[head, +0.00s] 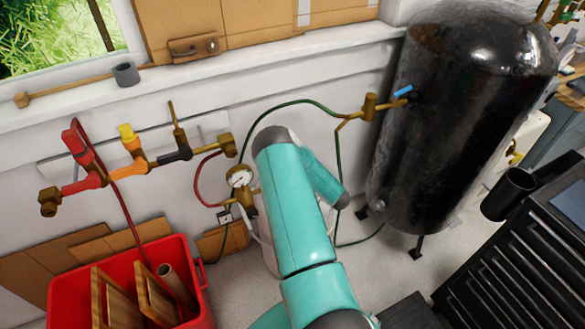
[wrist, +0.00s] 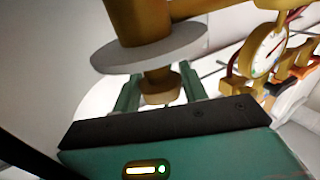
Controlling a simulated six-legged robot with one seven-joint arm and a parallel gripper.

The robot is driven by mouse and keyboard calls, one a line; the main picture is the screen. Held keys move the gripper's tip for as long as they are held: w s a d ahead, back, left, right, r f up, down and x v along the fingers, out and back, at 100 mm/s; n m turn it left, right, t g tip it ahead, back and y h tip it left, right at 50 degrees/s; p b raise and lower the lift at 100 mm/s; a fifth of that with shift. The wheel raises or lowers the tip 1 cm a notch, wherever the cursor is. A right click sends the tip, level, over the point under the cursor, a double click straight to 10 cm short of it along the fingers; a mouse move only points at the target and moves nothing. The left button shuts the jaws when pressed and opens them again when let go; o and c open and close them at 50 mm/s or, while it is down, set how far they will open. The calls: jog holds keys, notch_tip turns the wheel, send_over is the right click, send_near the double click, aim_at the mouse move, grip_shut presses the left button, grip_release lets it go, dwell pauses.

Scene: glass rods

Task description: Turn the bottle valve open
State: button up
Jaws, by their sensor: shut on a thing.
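The bottle valve shows in the wrist view as a wide grey disc (wrist: 150,48) on a brass body (wrist: 140,18), with a brass stem (wrist: 158,84) coming out toward me. My gripper (wrist: 160,88) has its two green fingers on either side of this stem, with their tips at the disc's edge. It is shut on the valve; the exact contact is partly hidden behind the disc. In the head view my teal arm hides the gripper and the valve. A pale bottle (head: 268,255) shows only in part behind the arm.
A pressure gauge (head: 240,178) sits beside the arm; it also shows in the wrist view (wrist: 262,50). Red, yellow and black valves (head: 130,150) line the wall at left. A large black tank (head: 450,110) stands right, a red crate (head: 130,255) lower left, a dark drawer cabinet (head: 510,265) lower right.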

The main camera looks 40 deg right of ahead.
jog(key=shift+n+y, duration=0.5)
jog(key=shift+y, duration=0.2)
jog(key=o, duration=1)
jog(key=s+d, duration=0.2)
jog(key=s, duration=1.1)
jog(key=shift+s+d, duration=0.2)
jog(key=shift+s, duration=0.05)
jog(key=shift+w, duration=0.1)
jog(key=shift+c, duration=0.2)
